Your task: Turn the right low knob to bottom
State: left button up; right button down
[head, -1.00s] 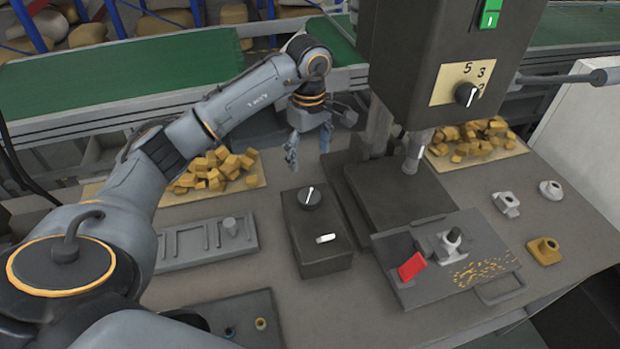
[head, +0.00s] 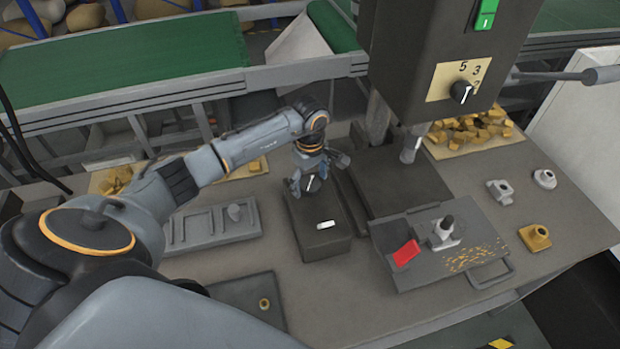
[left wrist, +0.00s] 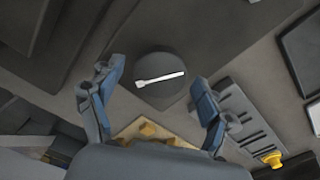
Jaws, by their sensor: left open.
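A dark box (head: 322,242) stands on the bench. A round black knob (head: 312,183) with a white pointer line is on its top, towards the far end. The knob also shows in the left wrist view (left wrist: 158,66), its pointer lying nearly across the picture. My left gripper (head: 308,187) is open and empty over the far end of the box, its fingers around the knob's sides in the head view. In the left wrist view the fingers (left wrist: 155,108) are apart, and I cannot tell if they touch the knob. Another black knob (head: 462,92) is on the machine's numbered plate.
A white piece (head: 326,225) sits on the box's near part. A grey tray (head: 215,232) is at left. Several small metal parts stand at right.

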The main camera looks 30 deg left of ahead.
pick_arm(q)
jog(key=c, duration=1.2)
jog(key=shift+o, duration=0.2)
